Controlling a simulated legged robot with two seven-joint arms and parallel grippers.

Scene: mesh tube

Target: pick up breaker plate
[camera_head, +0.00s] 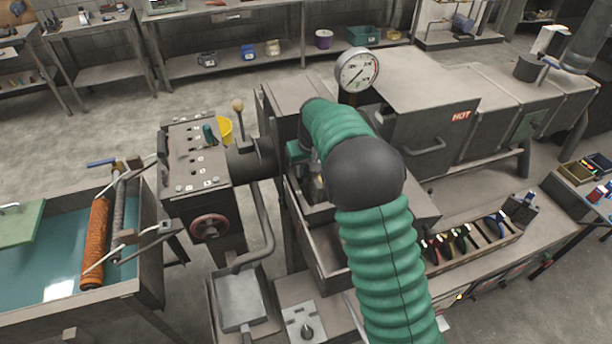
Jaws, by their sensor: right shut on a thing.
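My right arm, with green ribbed sleeves and a dark elbow, covers the middle of the view. My right gripper (315,187) shows only in part behind the elbow, low over the open grey metal tray (328,262) beside the machine. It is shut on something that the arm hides. I cannot make out the breaker plate anywhere in this view. My left gripper is not in view.
A grey control box (195,165) with a red handwheel (209,226) stands left of my gripper. A pressure gauge (357,70) rises behind the arm. A tool tray (470,243) lies right, below the hot box (432,125). A water trough (62,272) stands left.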

